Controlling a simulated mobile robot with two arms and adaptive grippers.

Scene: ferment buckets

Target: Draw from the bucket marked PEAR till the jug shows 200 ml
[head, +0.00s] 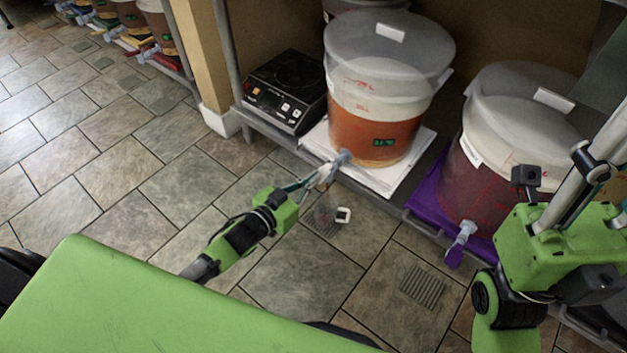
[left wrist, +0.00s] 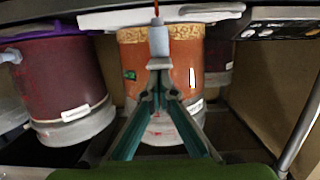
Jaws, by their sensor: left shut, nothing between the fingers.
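A lidded bucket of orange liquid (head: 372,135) stands on a white board; its marker writing and label are too small to read. Its grey tap (head: 343,158) faces me and shows close up in the left wrist view (left wrist: 159,42). A thin orange-red streak at the tap's mouth looks like running liquid. My left gripper (head: 322,178) is shut and empty, its fingertips at the tap handle. A clear jug (head: 328,214) with a white handle is below the tap; its level cannot be read, nor what supports it. My right arm is at right, its fingers not visible.
A bucket of dark red liquid (head: 490,180) with a purple mat (head: 428,200) stands to the right. A black hotplate (head: 286,90) is left of the orange bucket. More buckets stand far left. A floor drain (head: 423,286) lies in the open tiled floor.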

